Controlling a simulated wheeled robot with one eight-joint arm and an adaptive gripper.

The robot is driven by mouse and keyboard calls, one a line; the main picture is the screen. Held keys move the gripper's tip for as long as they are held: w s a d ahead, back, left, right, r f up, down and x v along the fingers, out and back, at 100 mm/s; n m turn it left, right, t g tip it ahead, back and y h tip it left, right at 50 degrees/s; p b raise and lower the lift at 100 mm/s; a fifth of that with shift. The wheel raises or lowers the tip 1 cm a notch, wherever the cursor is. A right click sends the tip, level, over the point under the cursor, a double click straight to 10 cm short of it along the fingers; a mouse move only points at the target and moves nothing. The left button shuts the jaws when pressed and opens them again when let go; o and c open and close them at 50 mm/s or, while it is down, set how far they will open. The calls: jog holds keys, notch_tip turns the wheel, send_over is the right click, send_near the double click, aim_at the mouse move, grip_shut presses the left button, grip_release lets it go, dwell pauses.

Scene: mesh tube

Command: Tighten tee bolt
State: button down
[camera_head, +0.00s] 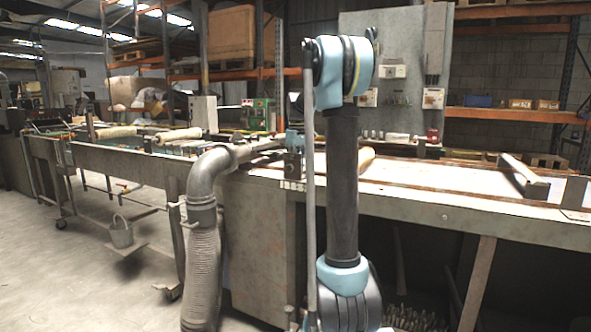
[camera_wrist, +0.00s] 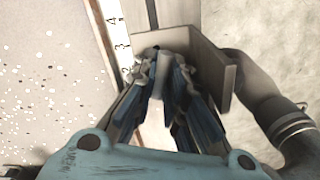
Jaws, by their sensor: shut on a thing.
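In the wrist view, the two blue and dark fingers of my gripper (camera_wrist: 162,74) come together at their tips beside a grey metal bracket (camera_wrist: 212,68). They are shut on a small grey metal piece, which I take to be the tee bolt (camera_wrist: 158,82). The fingers hide most of it, so I cannot tell how far in it sits or its angle. In the head view, the light blue end of my arm is small and partly hidden at the bench corner, and its fingers cannot be made out.
A white numbered scale (camera_wrist: 115,28) runs beside the bracket. A curved grey pipe (camera_wrist: 275,112) lies close on the right; in the head view a large duct (camera_head: 204,180) stands left of the bench corner. A long bench (camera_head: 470,205) extends right. A bucket (camera_head: 121,232) stands at left.

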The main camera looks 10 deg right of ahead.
jog(key=m, duration=0.6)
jog(key=shift+w+d+m, duration=0.1)
jog(key=shift+m, duration=0.2)
jog(key=m, duration=0.5)
jog(key=shift+m, duration=0.3)
jog(key=c, duration=1.9)
grip_release()
notch_tip(320, 180, up, 12)
jog(key=shift+f, duration=0.1)
